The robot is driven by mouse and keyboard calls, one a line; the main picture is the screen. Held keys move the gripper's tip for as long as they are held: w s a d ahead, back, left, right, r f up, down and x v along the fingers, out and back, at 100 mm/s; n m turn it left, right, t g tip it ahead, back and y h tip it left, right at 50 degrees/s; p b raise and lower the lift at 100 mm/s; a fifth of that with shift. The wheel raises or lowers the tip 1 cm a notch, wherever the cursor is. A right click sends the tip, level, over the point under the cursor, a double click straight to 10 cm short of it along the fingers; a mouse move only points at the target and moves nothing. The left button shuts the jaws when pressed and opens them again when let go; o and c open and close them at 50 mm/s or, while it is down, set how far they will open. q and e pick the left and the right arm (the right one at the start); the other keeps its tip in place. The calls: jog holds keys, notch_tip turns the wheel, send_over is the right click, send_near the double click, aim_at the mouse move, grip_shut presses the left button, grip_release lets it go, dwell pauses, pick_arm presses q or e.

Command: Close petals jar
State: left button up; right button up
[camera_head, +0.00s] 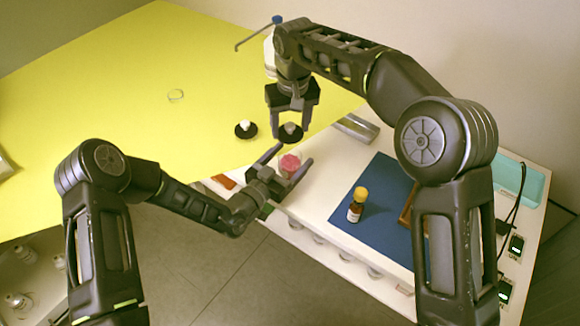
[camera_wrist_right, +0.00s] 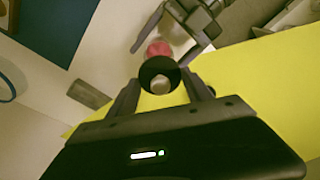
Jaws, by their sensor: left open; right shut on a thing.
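The petals jar (camera_head: 290,166) is clear with pink contents and stands near the white table's corner; its pink top also shows in the right wrist view (camera_wrist_right: 158,48). My left gripper (camera_head: 288,160) is open, with one finger on either side of the jar. My right gripper (camera_head: 291,128) is shut on a round black lid (camera_head: 290,137) with a pale knob, held above and slightly behind the jar. In the right wrist view the lid (camera_wrist_right: 160,75) sits between the fingertips, apart from the jar and partly covering the view of it.
A second black lid (camera_head: 246,130) with a white knob lies on the yellow table (camera_head: 120,120). A small glass ring or dish (camera_head: 176,96) lies farther back. A brown bottle with yellow cap (camera_head: 356,205) stands on the blue mat (camera_head: 375,222). A white bottle (camera_head: 270,58) stands behind my right arm.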

pick_arm(q)
jog(key=shift+c, duration=0.3)
grip_shut()
dwell(0.6)
